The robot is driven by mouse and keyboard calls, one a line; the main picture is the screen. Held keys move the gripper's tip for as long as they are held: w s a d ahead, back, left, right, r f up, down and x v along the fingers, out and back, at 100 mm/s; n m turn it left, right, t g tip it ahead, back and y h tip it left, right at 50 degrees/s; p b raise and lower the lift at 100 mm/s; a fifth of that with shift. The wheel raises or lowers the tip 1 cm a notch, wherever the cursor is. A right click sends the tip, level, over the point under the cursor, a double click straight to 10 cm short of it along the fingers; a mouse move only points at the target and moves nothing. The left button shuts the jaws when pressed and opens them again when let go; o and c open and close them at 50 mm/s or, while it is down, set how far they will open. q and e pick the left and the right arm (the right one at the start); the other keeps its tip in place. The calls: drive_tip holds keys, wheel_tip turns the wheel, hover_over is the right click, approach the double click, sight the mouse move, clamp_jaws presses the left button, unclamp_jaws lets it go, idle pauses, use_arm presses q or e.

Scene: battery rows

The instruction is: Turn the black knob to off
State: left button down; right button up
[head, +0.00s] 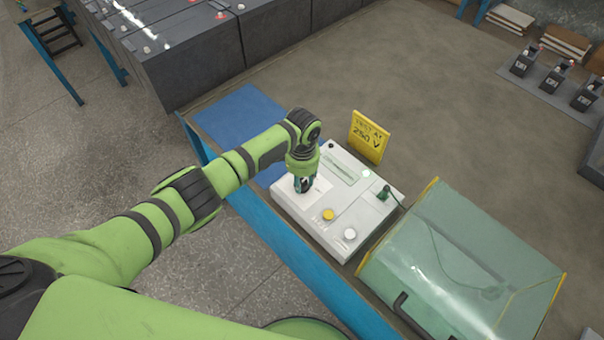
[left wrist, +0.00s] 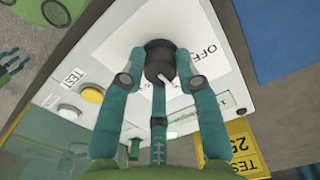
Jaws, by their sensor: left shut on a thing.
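The black knob (left wrist: 159,59) stands on a white sheet on the white test box (head: 283,203). A white pointer mark shows on the knob's side toward the bottom of the left wrist view. The printed word OFF (left wrist: 206,47) is on the sheet to the right of the knob. My left gripper (head: 304,187) reaches down onto the box; in the left wrist view its fingers (left wrist: 160,75) are shut around the knob. In the head view the gripper hides the knob. Teal finger-like parts of my right gripper (left wrist: 10,66) show small at the left edge.
The box also bears a yellow button (head: 328,214), a white button (head: 350,234) and a green plug (head: 383,192). A yellow sign (head: 369,136) stands behind it. A clear greenish cover (head: 465,265) is close on the right. Large dark batteries (head: 190,50) stand at the back left.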

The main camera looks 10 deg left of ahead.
use_arm(q)
drive_tip(key=n+p, duration=0.2)
drive_tip(key=n, duration=0.3)
drive_tip(key=shift+d+r+n+p, duration=0.1)
drive_tip(key=shift+r+n+p, duration=0.05)
drive_tip(key=shift+n+p, duration=0.2)
drive_tip(key=n+p, duration=0.1)
drive_tip(key=n, duration=0.2)
drive_tip(key=shift+w+n+p, duration=0.1)
drive_tip(key=shift+n+p, duration=0.3)
drive_tip(key=shift+n, duration=0.95)
drive_tip(key=c, duration=0.9)
unclamp_jaws()
